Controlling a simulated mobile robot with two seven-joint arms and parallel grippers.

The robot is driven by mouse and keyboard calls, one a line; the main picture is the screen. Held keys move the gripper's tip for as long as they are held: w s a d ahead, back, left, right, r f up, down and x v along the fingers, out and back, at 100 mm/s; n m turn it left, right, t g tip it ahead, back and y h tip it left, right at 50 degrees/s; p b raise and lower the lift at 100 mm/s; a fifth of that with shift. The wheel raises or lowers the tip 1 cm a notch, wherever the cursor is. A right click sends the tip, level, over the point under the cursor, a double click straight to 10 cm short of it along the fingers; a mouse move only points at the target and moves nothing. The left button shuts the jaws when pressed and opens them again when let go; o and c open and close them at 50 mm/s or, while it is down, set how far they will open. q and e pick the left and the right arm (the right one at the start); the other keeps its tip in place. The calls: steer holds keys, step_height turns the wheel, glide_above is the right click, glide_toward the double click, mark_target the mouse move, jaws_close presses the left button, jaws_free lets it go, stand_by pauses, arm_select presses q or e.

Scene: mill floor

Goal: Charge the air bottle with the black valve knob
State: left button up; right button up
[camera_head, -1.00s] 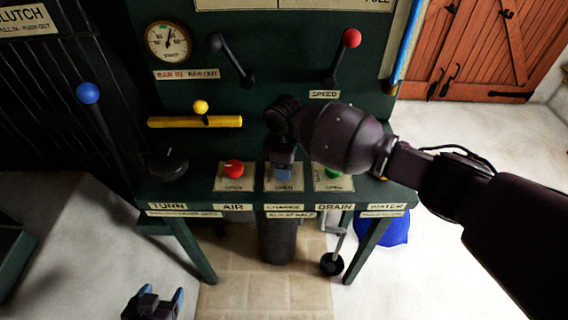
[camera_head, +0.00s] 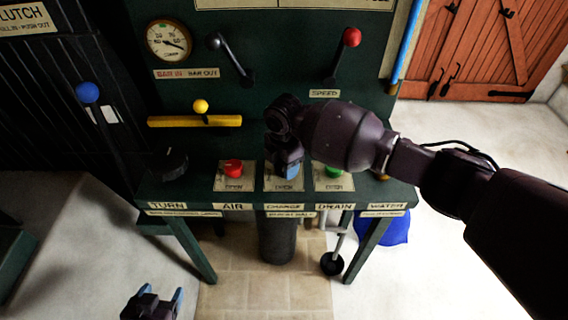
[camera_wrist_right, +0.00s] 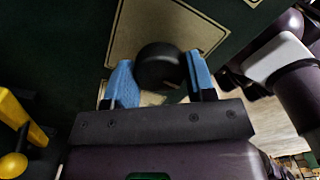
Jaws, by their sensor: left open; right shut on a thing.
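My right gripper (camera_head: 289,170) reaches down to the CHARGE plate (camera_head: 284,184) in the middle of the green bench. In the right wrist view its blue fingers are shut on the black valve knob (camera_wrist_right: 158,64); in the head view the gripper hides that knob. The air bottle (camera_head: 277,238), a dark upright cylinder, stands below the bench under the CHARGE label. The round gauge (camera_head: 168,41) at upper left has its needle pointing to the lower right. My left gripper (camera_head: 152,302) is open and empty, low at the left, away from the bench.
A red AIR knob (camera_head: 233,168) and a green DRAIN knob (camera_head: 333,171) flank the CHARGE plate. A black TURN knob (camera_head: 171,163) sits further left. A yellow bar (camera_head: 195,121) and levers with blue and red balls stand behind. The floor in front is clear.

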steer(key=shift+n, duration=0.3)
steer(key=o, duration=0.9)
step_height(320, 180, up, 11)
steer(key=shift+f+p, duration=0.1)
steer(key=shift+p, duration=0.65)
